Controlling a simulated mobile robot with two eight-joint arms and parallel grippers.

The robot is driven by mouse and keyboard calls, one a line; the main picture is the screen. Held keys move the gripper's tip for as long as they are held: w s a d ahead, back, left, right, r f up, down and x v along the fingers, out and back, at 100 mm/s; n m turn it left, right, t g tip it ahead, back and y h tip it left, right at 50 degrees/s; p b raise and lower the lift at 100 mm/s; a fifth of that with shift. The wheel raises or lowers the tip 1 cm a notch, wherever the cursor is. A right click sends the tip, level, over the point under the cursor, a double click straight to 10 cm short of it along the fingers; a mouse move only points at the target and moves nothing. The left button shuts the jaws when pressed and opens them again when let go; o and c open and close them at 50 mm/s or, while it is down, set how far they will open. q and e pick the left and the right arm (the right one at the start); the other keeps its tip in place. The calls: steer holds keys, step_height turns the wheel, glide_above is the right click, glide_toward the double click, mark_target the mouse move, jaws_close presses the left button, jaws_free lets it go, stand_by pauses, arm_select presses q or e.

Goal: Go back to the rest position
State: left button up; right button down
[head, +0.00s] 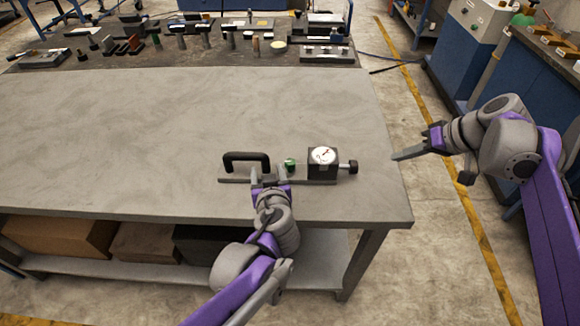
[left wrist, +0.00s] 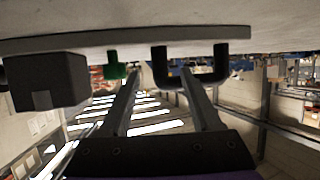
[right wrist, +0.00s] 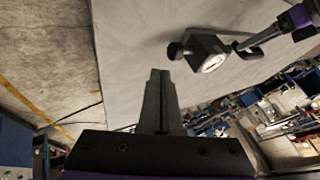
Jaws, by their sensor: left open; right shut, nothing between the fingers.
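My left gripper (head: 268,172) is open in front of the handle.
Several small tools lie on a dark mat (head: 100,62) along the bench's back. Cardboard boxes (head: 60,237) sit on the lower shelf. Blue cabinets (head: 465,70) stand at the right. The middle of the bench is clear.

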arm_select(q)
steer(key=v, duration=0.9)
steer(key=s+a+f+g+y+p, duration=0.1)
steer(key=s+a+g+p, duration=0.15)
steer(key=a, duration=0.25)
steer(key=s+a+f+g+p, duration=0.1)
steer(key=s+a+g+p, duration=0.15)
steer(key=a, duration=0.25)
steer(key=s+a+m+g+h+p, duration=0.2)
steer(key=s+p, duration=0.3)
steer(key=s, duration=0.4)
steer(key=shift+s+f+g+h+p, duration=0.15)
steer(key=shift+s+g+h+p, duration=0.25)
steer(key=shift+h, duration=0.4)
arm_select(e)
steer(key=s+a+f+h, duration=0.2)
steer(key=s, duration=0.5)
steer(key=s+a+f+m+h, duration=0.1)
steer(key=s+a+f+h, duration=0.1)
steer(key=s, duration=0.6)
steer(key=s+a+f+h, duration=0.1)
steer(key=s+a+f, duration=0.1)
steer(key=s, duration=0.6)
steer(key=shift+a+f+t+h, duration=0.2)
steer(key=shift+a+t+h, duration=0.15)
steer(key=shift+t+h, duration=0.05)
arm_select(q)
steer(key=shift+a, duration=0.15)
